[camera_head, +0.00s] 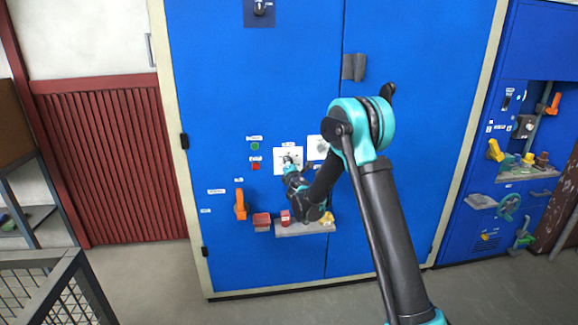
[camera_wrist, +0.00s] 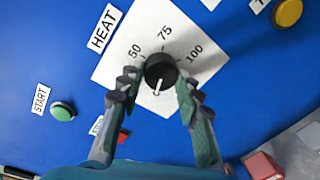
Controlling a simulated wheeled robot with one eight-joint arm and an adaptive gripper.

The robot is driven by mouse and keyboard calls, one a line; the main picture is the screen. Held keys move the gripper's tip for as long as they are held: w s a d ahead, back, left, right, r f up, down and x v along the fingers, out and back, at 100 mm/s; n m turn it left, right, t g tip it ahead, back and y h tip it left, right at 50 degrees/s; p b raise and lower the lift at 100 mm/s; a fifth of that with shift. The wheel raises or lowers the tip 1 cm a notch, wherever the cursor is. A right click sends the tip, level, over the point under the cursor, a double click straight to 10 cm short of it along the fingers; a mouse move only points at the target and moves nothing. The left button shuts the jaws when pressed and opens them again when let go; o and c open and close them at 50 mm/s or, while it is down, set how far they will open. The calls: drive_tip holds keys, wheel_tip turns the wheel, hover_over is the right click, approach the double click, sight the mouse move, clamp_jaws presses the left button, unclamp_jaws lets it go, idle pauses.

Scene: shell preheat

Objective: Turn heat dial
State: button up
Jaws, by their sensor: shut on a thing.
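The black heat dial (camera_wrist: 161,68) sits on a white plate marked 50, 75 and 100, beside a HEAT label (camera_wrist: 108,27). Its white pointer line points down in the wrist view, away from the 75 mark. My gripper (camera_wrist: 156,76) is shut on the dial, with one finger on each side. In the head view my gripper (camera_head: 290,169) is at the white dial plate (camera_head: 280,154) on the blue cabinet. It hides much of the dial there.
A green START button (camera_wrist: 63,111) and a partly hidden red button (camera_wrist: 123,136) are nearby. A yellow knob (camera_wrist: 288,13) is at upper right. An orange handle (camera_head: 240,205) is at left.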

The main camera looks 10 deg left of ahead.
drive_tip(key=shift+s+n, duration=0.1)
drive_tip(key=shift+n, duration=0.6)
drive_tip(key=shift+f, duration=0.1)
drive_tip(key=o, duration=1.2)
drive_tip(key=shift+c, duration=0.2)
drive_tip(key=f+v, duration=0.1)
drive_tip(key=v, duration=1.1)
drive_tip(key=shift+r, duration=0.4)
drive_tip(key=shift+a, duration=0.15)
